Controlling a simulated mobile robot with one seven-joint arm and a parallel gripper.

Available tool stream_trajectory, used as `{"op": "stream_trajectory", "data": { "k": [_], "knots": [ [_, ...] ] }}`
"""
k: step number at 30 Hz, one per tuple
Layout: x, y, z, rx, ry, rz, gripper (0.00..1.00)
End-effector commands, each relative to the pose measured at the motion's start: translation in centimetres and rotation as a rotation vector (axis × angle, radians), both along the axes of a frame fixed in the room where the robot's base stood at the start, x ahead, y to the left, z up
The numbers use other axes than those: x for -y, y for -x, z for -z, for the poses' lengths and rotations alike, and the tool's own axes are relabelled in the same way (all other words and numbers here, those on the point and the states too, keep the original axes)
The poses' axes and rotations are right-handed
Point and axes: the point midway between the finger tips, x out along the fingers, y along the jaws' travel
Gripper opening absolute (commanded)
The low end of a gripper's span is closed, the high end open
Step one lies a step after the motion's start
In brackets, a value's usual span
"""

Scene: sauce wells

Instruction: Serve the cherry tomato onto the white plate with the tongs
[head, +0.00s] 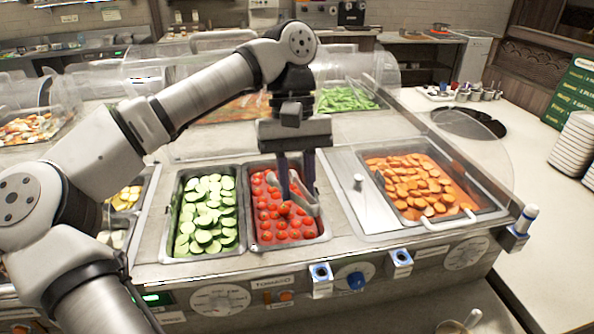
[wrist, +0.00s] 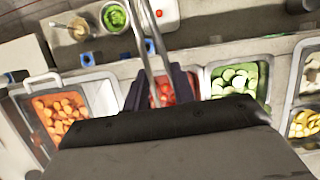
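My gripper (head: 296,178) points down over the pan of cherry tomatoes (head: 288,232), its two dark fingers around the metal tongs (head: 302,200). The tongs reach down among the tomatoes, close to a cherry tomato (head: 285,208); I cannot tell whether they grip it. In the wrist view the tongs (wrist: 146,45) run up between the fingers (wrist: 163,92), with the tomato pan (wrist: 176,92) partly hidden behind. A white plate (wrist: 171,20) shows at the top of the wrist view, with a small red item on it or in front of it. The plate is not in the head view.
Left of the tomatoes is a cucumber pan (head: 208,215); right is a pan of orange slices (head: 415,185). Clear guards (head: 480,150) rise around the counter. A green-filled bowl (wrist: 115,18) and a cup with a spoon (wrist: 80,30) stand near the plate.

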Motion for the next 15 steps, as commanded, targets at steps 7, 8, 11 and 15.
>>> {"op": "stream_trajectory", "data": {
  "k": [7,8,11,15],
  "knots": [
    [0.0,0.0,2.5,-0.002,0.000,-0.001,0.22],
    [0.0,0.0,2.8,-0.002,0.000,-0.001,0.22],
    [0.0,0.0,3.8,-0.001,0.000,-0.001,0.22],
    [-0.1,0.0,5.2,-0.001,0.000,-0.001,0.22]
  ]
}}
